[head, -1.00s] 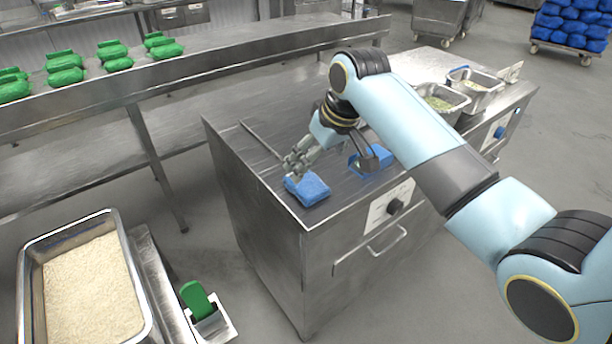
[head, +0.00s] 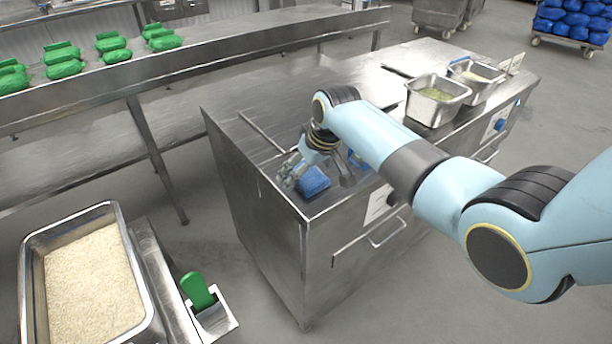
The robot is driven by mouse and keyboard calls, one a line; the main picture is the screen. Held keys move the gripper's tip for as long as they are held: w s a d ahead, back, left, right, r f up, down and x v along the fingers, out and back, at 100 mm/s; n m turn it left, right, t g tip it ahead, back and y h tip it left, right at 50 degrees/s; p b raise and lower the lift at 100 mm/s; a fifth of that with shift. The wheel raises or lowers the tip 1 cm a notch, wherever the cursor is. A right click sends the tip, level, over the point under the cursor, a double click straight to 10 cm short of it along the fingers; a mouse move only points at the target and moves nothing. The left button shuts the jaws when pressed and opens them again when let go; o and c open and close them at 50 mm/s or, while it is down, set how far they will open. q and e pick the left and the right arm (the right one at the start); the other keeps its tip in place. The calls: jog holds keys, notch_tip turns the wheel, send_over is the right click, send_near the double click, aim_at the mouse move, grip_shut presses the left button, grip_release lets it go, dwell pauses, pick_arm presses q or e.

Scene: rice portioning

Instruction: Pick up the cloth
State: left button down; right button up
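The blue folded cloth (head: 314,182) lies on the near corner of the steel cabinet top. My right gripper (head: 318,177) is right at it, reaching down from above. One grey finger is on the cloth's left side and a dark finger is to its right, with the cloth showing between them. The fingers look apart; whether they touch the cloth I cannot tell. A second blue piece (head: 356,160) shows partly behind my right gripper. My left gripper is not in view.
A thin rod (head: 262,131) lies on the cabinet top (head: 240,106). Steel pans (head: 437,100) stand at its far right. Green bags (head: 64,68) sit on the rear shelf.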

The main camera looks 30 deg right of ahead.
jog(key=shift+f, duration=0.3)
dwell(0.4)
jog(key=shift+r, duration=0.1)
jog(key=c, duration=1)
jog(key=shift+s, duration=0.1)
jog(key=shift+c, duration=0.7)
